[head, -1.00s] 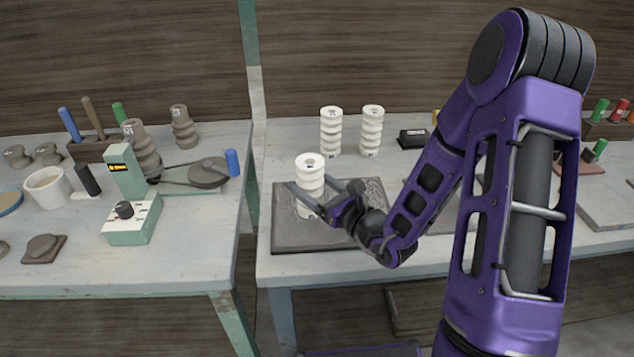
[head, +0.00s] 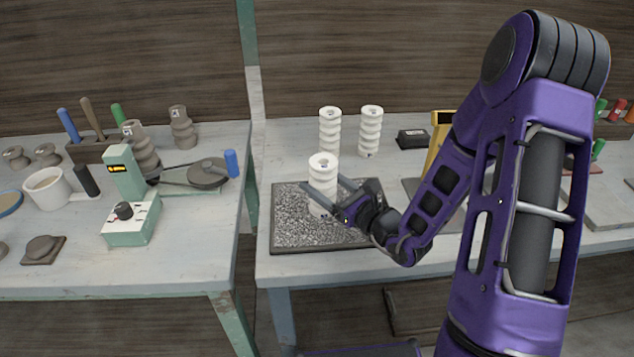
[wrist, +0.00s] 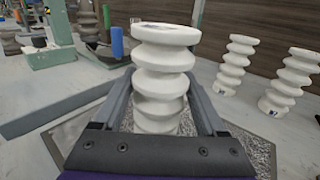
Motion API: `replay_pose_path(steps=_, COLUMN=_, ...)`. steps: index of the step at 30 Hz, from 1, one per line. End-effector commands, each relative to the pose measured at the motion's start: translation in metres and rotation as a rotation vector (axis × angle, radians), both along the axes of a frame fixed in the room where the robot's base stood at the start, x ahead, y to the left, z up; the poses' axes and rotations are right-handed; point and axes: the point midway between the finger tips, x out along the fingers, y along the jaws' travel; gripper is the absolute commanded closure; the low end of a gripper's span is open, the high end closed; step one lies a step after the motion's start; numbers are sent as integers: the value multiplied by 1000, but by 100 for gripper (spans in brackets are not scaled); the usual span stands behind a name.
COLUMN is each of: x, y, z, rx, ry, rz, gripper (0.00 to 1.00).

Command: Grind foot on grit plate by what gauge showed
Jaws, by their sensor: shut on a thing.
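My gripper (head: 333,196) is shut on a white ribbed insulator (head: 323,170) and holds it upright. The held insulator also shows in the wrist view (wrist: 162,75) between the two fingers, its lower end partly hidden by the gripper. It stands over the speckled grey grit plate (head: 290,215), which lies on the right-hand table. I cannot tell whether the foot touches the plate. A green gauge-like device with a lit yellow display (head: 125,182) stands on the left-hand table.
Two more white insulators (head: 330,131) (head: 370,131) stand behind the plate, with a small black box (head: 412,138) to their right. A yellow object (head: 437,135) is partly hidden by my arm. The left table holds brown ribbed pieces (head: 182,128) and a white mug (head: 48,188).

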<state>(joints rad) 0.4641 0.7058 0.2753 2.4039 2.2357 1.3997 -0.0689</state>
Motion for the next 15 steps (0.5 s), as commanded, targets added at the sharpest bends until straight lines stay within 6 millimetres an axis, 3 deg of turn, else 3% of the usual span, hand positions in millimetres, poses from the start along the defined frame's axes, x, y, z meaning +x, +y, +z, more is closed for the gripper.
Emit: replay_pose_path(steps=15, x=0, y=-24, z=-1, rx=-1, ry=-2, rz=-2, gripper=100)
